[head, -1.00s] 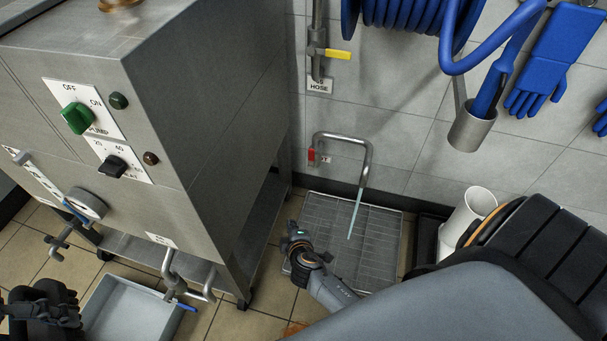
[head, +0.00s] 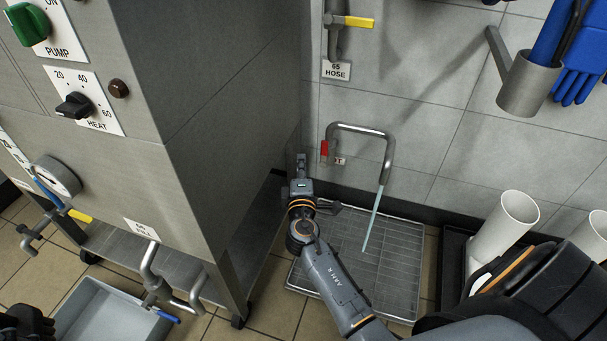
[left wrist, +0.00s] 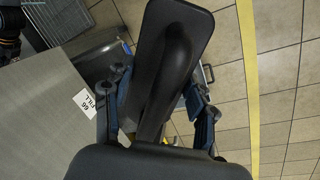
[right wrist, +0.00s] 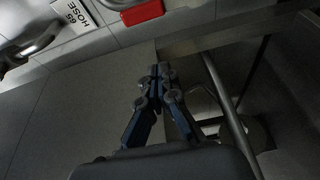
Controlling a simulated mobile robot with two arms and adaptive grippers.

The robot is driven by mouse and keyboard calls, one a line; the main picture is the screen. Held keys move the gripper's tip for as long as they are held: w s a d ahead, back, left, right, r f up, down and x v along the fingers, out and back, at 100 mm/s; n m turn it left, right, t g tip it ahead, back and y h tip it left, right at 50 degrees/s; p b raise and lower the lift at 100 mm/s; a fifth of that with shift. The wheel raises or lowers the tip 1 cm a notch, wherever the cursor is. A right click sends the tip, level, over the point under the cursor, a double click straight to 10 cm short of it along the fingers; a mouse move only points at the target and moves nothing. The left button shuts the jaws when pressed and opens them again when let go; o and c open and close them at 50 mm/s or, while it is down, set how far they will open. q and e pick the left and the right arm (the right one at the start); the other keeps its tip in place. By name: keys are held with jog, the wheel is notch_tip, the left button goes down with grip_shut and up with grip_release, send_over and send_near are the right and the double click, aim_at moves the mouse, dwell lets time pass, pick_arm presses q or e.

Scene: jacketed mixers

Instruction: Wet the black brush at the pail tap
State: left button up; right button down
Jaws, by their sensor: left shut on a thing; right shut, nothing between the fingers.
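The wall tap (head: 362,130) has a bent steel spout and a red lever (head: 324,151). A pale stream of water (head: 372,222) runs from it onto the floor grate (head: 395,262). Its small label is mostly hidden. My right gripper (head: 302,162) is shut and empty, just left of the red lever in the head view. In the right wrist view, its closed tips (right wrist: 160,72) are apart from the red lever (right wrist: 142,13). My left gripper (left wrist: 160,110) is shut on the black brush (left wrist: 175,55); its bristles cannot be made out.
A steel jacketed machine (head: 215,110) stands left, close beside my right gripper. A grey tray (head: 110,318) sits under its fill valve (head: 155,283). White tubes (head: 505,225) stand at right. A steel holder (head: 528,85) and a yellow-handled hose valve (head: 345,21) are on the wall.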

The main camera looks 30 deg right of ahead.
aim_at(324, 148)
pick_arm(q)
jog(key=shift+f+b, duration=0.6)
jog(key=shift+f, duration=0.1)
jog(key=shift+r, duration=0.2)
pick_arm(e)
jog(key=d, duration=0.2)
jog(key=w+d, duration=0.1)
jog(key=d, duration=0.2)
jog(key=shift+w+d, duration=0.1)
jog(key=shift+w, duration=0.1)
pick_arm(q)
jog(key=shift+f, duration=0.1)
pick_arm(e)
jog(key=shift+f, duration=0.1)
